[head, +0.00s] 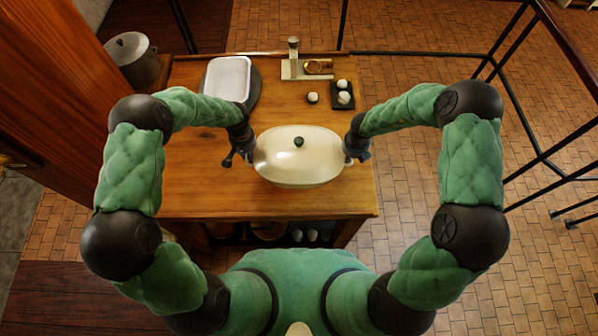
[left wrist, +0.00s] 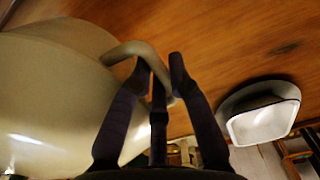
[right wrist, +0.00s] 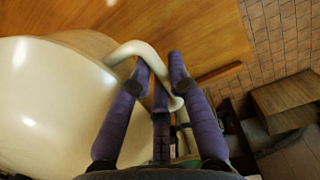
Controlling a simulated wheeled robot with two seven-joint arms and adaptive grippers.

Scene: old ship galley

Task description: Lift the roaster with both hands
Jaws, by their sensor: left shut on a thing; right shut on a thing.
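The cream roaster (head: 298,165) with a dark green lid knob is in the middle of the head view, over the wooden counter. Whether its base touches the counter cannot be told. My left gripper (head: 241,158) is at its left end; in the left wrist view its fingers (left wrist: 160,75) are shut on the loop handle (left wrist: 125,50). My right gripper (head: 357,150) is at its right end; in the right wrist view its fingers (right wrist: 160,78) are shut on the other loop handle (right wrist: 135,48). The roaster looks level in the head view.
A white dish on a dark board (head: 228,79) lies at the counter's back left. A scale (head: 306,67) and a dark tray with white round items (head: 343,95) stand at the back right. A metal pot (head: 132,58) is at far left. The counter (head: 270,203) is bare in front.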

